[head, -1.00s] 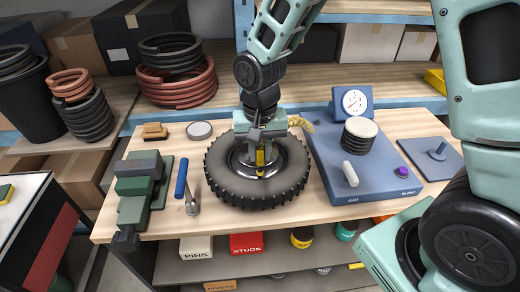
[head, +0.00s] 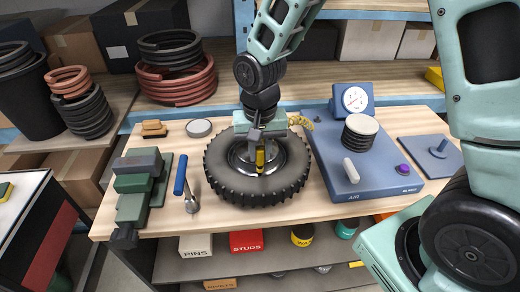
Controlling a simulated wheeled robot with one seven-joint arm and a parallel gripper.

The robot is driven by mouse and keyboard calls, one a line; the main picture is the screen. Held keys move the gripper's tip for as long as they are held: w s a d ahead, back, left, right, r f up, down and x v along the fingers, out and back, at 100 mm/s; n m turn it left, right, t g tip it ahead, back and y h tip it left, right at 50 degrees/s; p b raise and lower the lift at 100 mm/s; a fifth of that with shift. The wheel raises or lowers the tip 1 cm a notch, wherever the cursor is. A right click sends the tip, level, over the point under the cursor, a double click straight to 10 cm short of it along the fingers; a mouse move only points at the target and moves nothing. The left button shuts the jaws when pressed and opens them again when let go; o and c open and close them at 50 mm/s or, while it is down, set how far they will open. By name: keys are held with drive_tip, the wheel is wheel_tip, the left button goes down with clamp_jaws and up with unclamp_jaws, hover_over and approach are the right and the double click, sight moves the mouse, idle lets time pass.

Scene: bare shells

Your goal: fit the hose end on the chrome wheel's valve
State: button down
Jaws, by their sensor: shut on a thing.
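The wheel (head: 228,185) lies flat on the wooden bench, with a black knobbly tyre and a chrome middle partly hidden by my gripper. My gripper (head: 260,160) points down over the wheel's middle and is shut on the yellow hose end (head: 260,157). The hose end is upright, low over the chrome part. The valve is hidden, so I cannot tell whether the hose end touches it. A short piece of tan hose (head: 300,121) shows right of my gripper, by the blue air unit (head: 385,183).
The air unit right of the wheel carries a gauge (head: 354,99), a white lever (head: 351,171) and a purple knob (head: 402,169). A blue-handled tool (head: 181,175) and a green vise (head: 135,192) are at left. A round grey lid (head: 199,128) lies behind the wheel.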

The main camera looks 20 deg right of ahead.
drive_tip(key=shift+f, duration=0.45)
idle(0.5)
drive_tip(key=c, duration=0.6)
unclamp_jaws()
drive_tip(key=shift+r, duration=0.3)
drive_tip(key=shift+r+p, duration=0.9)
drive_tip(key=shift+r, duration=0.15)
drive_tip(key=shift+r, duration=0.3)
drive_tip(key=shift+r+p, duration=3.05)
drive_tip(key=shift+r, duration=0.4)
